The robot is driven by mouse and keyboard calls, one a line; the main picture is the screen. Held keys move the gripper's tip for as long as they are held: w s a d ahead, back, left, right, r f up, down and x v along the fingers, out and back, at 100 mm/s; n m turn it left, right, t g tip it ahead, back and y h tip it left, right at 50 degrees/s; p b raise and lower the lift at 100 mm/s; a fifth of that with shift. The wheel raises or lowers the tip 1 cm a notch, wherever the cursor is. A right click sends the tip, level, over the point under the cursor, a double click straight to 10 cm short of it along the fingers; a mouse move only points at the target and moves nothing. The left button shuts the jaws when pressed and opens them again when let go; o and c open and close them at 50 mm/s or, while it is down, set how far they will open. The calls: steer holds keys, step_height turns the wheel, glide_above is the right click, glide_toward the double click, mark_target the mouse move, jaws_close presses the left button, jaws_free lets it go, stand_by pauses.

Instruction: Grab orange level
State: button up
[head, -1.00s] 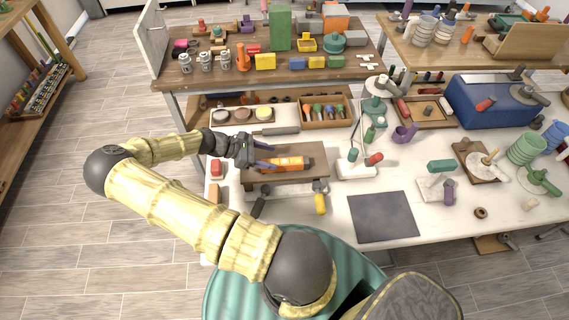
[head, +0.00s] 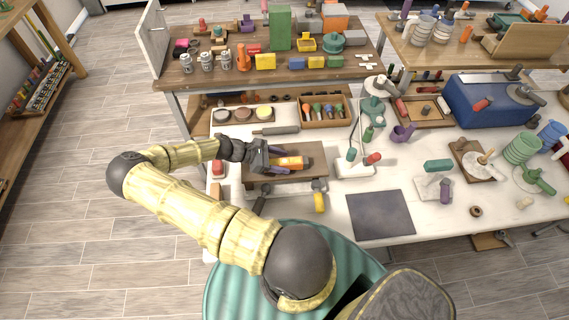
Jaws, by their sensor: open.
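The orange level (head: 293,163) lies on a low brown wooden board (head: 313,151) on the white workbench. My gripper (head: 276,161) is at the left end of the level, close above the board. Its two fingers reach toward the level, one on the far side and one on the near side of its left end. The jaws are open. Whether a finger touches the level cannot be told, and the gripper hides the level's left end.
A yellow-handled tool (head: 319,201) and a dark-handled tool (head: 261,197) lie in front of the board. A white-based stand (head: 355,168) is close on the right. A grey-handled tool (head: 275,131) lies behind. A dark square mat (head: 380,215) lies at right front.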

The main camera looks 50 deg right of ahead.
mark_target(280, 161)
steer(key=c, duration=1.2)
jaws_close()
step_height(280, 161, up, 10)
steer(key=b, duration=0.3)
